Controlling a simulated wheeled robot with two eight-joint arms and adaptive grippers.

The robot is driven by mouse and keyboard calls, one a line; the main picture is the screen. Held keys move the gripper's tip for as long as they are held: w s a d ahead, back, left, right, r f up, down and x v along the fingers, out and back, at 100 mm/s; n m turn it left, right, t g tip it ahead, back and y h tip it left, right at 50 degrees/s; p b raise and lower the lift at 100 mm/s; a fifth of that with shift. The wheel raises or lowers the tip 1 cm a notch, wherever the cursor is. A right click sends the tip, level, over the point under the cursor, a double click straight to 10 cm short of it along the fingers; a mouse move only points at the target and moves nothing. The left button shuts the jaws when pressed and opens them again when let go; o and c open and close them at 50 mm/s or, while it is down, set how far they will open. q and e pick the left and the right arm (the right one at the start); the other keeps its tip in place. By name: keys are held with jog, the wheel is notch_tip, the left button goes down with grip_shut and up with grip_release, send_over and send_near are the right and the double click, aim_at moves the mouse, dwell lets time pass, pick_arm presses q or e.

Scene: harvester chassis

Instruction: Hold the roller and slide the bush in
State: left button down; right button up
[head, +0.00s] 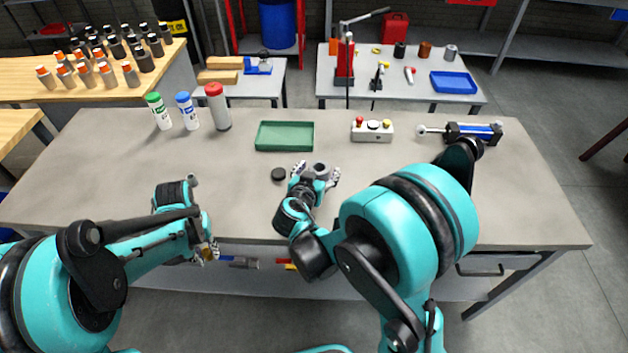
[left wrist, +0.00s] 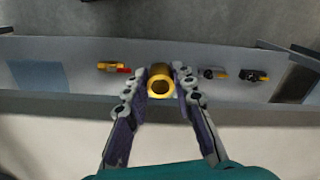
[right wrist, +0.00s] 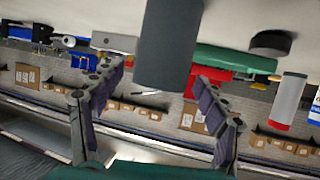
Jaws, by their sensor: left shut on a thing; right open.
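The roller, a grey hollow cylinder (head: 321,169), stands upright on the table. In the right wrist view the roller (right wrist: 168,45) is between the spread fingers of my right gripper (right wrist: 155,105), with gaps on both sides. My right gripper (head: 316,178) is open around it. The bush, a short brass-coloured ring (left wrist: 160,72), is pinched between the fingertips of my left gripper (left wrist: 160,85), its open end facing the camera. In the head view my left gripper (head: 207,250) is at the table's front edge, well left of the roller; the bush is hardly visible there.
A black disc (head: 278,174) lies just left of the roller. Behind are a green tray (head: 285,137), a button box (head: 372,130) and a blue-and-black cylinder unit (head: 473,132). Three bottles (head: 190,111) stand at the back left. The table (head: 90,170) is clear at left and front right.

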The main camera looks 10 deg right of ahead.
pick_arm(q)
jog(key=shift+f, duration=0.2)
pick_arm(e)
jog(key=shift+x, duration=0.75)
grip_shut()
dwell(0.9)
